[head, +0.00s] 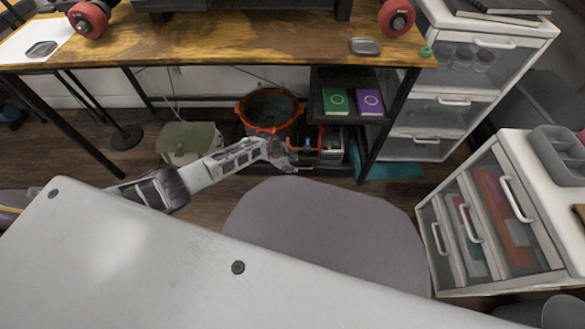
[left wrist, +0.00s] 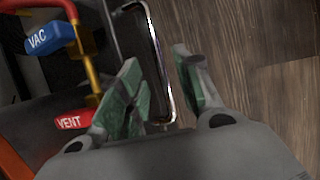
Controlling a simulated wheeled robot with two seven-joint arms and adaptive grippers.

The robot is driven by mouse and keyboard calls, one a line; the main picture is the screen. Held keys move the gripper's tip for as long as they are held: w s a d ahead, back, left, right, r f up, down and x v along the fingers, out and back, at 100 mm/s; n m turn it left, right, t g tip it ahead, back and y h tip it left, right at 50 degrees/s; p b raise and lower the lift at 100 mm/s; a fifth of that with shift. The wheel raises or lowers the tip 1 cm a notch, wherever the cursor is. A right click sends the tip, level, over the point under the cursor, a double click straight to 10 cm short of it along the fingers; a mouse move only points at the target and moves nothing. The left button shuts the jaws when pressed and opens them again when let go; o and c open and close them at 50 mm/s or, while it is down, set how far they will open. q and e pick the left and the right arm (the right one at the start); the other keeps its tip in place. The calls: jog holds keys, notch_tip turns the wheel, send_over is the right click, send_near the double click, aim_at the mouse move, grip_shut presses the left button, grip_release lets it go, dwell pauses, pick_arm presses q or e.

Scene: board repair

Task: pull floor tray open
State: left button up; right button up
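The floor tray (head: 328,162) is low under the workbench, and my left arm partly hides its front in the head view. In the left wrist view its dark front (left wrist: 128,48) carries a bent chrome handle (left wrist: 157,45). My left gripper (head: 287,158) reaches down to it from the left. In the left wrist view the green-padded fingers of this gripper (left wrist: 160,82) are apart, with the handle between them. I see no clear contact between handle and pads. My right gripper is not in view.
A blue VAC tag (left wrist: 50,37) and a red VENT tag (left wrist: 74,120) sit beside the tray. An orange-rimmed bucket (head: 269,108) and a green-grey bin (head: 188,143) stand under the workbench (head: 230,45). A grey chair seat (head: 325,225) fills the floor in front.

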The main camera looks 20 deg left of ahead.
pick_arm(q)
jog(key=shift+b+x, duration=0.75)
jog(key=shift+x, duration=0.45)
grip_shut()
